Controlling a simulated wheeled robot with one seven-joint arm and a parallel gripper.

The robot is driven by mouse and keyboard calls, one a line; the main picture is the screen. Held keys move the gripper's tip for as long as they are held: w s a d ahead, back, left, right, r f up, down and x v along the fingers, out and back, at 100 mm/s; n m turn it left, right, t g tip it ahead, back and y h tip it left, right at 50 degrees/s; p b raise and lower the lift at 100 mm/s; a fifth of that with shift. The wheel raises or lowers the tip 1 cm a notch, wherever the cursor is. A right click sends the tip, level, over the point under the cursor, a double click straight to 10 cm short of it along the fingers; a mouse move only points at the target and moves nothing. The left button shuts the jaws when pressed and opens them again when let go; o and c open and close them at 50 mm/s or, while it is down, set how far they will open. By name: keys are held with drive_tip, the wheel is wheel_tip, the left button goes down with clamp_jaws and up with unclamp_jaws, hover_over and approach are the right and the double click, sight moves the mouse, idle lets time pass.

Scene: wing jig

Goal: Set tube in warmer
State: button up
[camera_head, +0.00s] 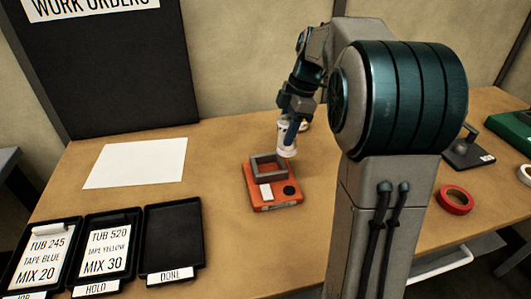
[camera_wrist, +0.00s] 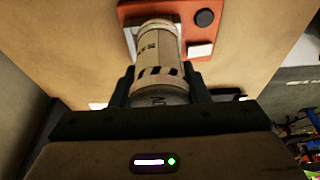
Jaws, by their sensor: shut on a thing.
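The tube (camera_head: 287,148) is a pale cylinder with dark markings. In the wrist view the tube (camera_wrist: 160,55) stands out between the two fingers. My gripper (camera_head: 296,125) is shut on it; the gripper also shows in the wrist view (camera_wrist: 158,95). The warmer (camera_head: 272,194) is an orange-red box with a grey square open frame on top, a white label and a dark round knob. In the head view the tube is just above and behind the frame's right side. In the wrist view the tube covers much of the warmer (camera_wrist: 195,18). I cannot tell the gap between them.
A white sheet (camera_head: 137,163) lies left of the warmer. A red tape ring (camera_head: 455,200) and a dark device (camera_head: 467,151) lie to the right. The table around the warmer is clear.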

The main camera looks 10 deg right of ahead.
drive_tip(key=shift+w+a+f, duration=0.15)
drive_tip(key=shift+a+f, duration=0.65)
drive_tip(key=shift+f, duration=0.4)
drive_tip(key=shift+w+a+f, duration=0.2)
drive_tip(key=shift+a+f, duration=0.65)
drive_tip(key=shift+f, duration=0.4)
drive_tip(key=shift+w+a+f, duration=0.15)
drive_tip(key=shift+a+f, duration=0.65)
drive_tip(key=shift+f, duration=0.4)
drive_tip(key=o, duration=1)
